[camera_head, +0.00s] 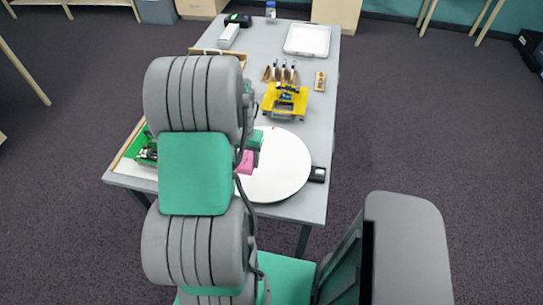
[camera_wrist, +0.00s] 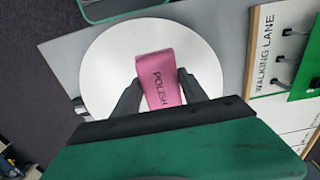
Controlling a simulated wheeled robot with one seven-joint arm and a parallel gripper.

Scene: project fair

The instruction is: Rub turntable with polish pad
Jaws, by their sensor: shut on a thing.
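The turntable (camera_head: 283,170) is a round white disc near the front edge of the grey table. It also shows in the wrist view (camera_wrist: 105,55), filling the middle of the picture. The polish pad (camera_wrist: 158,78) is a pink block marked "POLISH". My gripper (camera_wrist: 155,88) is shut on the pad, with one dark finger on each side. In the head view the pad (camera_head: 244,162) is over the left part of the disc, partly hidden by my arm. I cannot tell whether the pad touches the disc.
A yellow stand (camera_head: 285,100) is behind the turntable, with a wooden holder of bottles (camera_head: 280,73) farther back. A small black box (camera_head: 317,174) is at the disc's right edge. A green board (camera_head: 139,150) lies to the left. A white tray (camera_head: 307,40) is at the far end.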

